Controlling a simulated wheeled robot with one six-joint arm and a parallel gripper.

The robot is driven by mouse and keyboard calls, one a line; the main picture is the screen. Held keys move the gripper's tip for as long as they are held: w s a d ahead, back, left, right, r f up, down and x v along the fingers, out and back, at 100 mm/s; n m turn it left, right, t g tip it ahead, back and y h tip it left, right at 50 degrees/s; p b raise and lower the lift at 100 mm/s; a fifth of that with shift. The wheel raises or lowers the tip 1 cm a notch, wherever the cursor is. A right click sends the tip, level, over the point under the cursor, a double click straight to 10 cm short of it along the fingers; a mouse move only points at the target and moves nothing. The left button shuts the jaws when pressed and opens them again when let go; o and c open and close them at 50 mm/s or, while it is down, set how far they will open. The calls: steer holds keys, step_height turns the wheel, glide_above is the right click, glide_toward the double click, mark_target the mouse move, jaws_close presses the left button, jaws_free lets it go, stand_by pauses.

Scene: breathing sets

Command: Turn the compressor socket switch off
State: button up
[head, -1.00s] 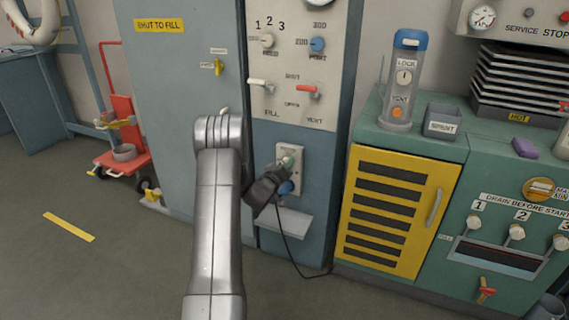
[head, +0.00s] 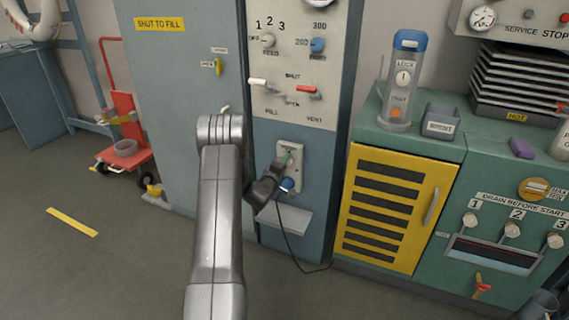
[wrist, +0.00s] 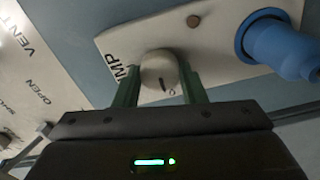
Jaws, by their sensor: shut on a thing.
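The socket's pale plate (head: 299,160) is on the blue-grey panel in the head view. The plate (wrist: 215,30) also shows in the wrist view, with part of a label ending in "MP". Its round, light switch knob (wrist: 158,68) has a dark mark on its face and a small "0" beside it. My gripper (wrist: 160,84) is shut on the knob, with one green finger on each side. In the head view my gripper (head: 285,163) is at the plate and hides the knob. A blue plug (wrist: 285,45) sits in the same plate, right of the knob.
A black cable (head: 290,245) hangs below the plate past a small grey shelf (head: 285,222). Fill and vent levers (head: 305,90) are above. A yellow louvred door (head: 390,205) stands to the right. The floor at left is mostly clear.

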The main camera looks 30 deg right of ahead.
stand_by(0.3)
steer(key=o, duration=1)
steer(key=shift+a, duration=0.1)
steer(key=p+v, duration=0.1)
steer(key=v, duration=1.2)
steer(key=shift+s+a, duration=0.2)
steer(key=shift+s, duration=0.05)
